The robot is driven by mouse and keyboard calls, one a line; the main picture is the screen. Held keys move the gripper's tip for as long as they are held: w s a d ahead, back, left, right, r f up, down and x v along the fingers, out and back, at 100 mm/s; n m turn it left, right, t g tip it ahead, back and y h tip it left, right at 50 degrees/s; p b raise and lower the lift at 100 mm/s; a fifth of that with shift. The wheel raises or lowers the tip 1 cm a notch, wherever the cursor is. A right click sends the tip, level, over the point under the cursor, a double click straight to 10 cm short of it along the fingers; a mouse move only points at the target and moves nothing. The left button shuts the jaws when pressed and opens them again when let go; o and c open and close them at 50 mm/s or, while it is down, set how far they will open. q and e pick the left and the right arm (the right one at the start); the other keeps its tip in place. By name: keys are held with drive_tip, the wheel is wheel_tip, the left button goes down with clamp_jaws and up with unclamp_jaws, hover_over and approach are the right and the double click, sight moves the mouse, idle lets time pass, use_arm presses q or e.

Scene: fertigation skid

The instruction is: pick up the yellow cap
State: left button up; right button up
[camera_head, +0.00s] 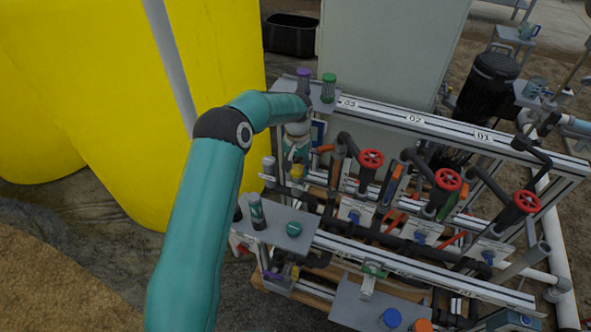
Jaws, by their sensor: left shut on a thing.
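The yellow cap (297,171) shows in the head view, small, at the left end of the pipe skid. My left arm reaches over from the lower left and bends down there. My left gripper (297,163) points down and is shut on the yellow cap. The fingertips are small and partly hidden, so the exact contact is hard to see. I cannot make out my right gripper.
The skid has red valve wheels (371,159) and grey rails. A grey shelf (285,238) holds a dark bottle (257,212) and a green cap (294,229). Purple-capped (303,80) and green-capped (328,87) bottles stand behind. A large yellow tank (120,90) is left.

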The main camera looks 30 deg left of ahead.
sight(297, 168)
use_arm(q)
drive_tip(key=shift+r, duration=0.1)
drive_tip(key=shift+r, duration=0.5)
wheel_tip(297, 168, up, 17)
drive_tip(key=s+d+f+m, duration=0.1)
drive_tip(key=s+d+f, duration=0.3)
drive_tip(key=d+f, duration=0.3)
drive_tip(key=s+d+f+m, duration=0.2)
drive_tip(key=s+d+f, duration=0.3)
drive_tip(key=d, duration=0.5)
drive_tip(key=shift+s+d+f, duration=0.15)
drive_tip(key=shift+d+f, duration=0.2)
drive_tip(key=shift+f, duration=0.6)
